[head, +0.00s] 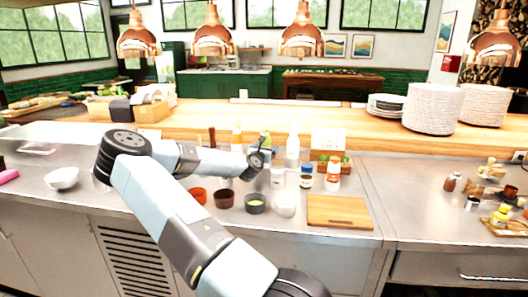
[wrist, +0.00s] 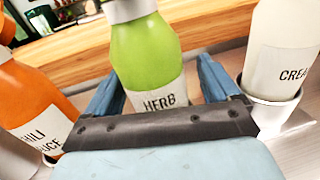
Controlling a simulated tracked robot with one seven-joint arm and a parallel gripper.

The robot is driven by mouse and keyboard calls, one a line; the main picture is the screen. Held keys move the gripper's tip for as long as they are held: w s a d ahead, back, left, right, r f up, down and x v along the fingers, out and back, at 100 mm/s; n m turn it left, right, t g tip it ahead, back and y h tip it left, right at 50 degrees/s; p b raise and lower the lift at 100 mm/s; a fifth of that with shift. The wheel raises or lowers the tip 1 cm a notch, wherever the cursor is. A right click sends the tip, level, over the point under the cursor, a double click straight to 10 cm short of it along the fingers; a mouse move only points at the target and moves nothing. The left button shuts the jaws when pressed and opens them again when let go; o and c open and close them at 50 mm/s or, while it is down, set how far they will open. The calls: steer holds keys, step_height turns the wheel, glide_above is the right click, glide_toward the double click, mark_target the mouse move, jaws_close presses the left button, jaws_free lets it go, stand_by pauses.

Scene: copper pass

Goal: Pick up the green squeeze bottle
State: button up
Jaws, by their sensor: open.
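The green squeeze bottle (wrist: 145,55), with a white label reading HERB, stands upright between the two fingers of my gripper (wrist: 158,78) in the wrist view. The fingers are open, one on each side of the bottle, with a gap showing at the right finger. Its base is hidden behind the gripper body. In the head view only a small green part of the bottle (head: 266,138) shows behind my gripper (head: 262,156), at the back of the steel counter.
An orange chili sauce bottle (wrist: 32,95) stands close on the left. A white cream bottle (wrist: 285,45) in a metal cup (wrist: 268,102) stands close on the right. Small bowls and a cutting board (head: 338,212) lie in front. A wooden ledge (head: 200,126) runs behind.

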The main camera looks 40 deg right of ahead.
steer(key=shift+w+d, duration=0.1)
steer(key=shift+c, duration=0.5)
steer(key=c, duration=1.3)
steer(key=shift+o, duration=0.2)
steer(key=shift+r, duration=0.1)
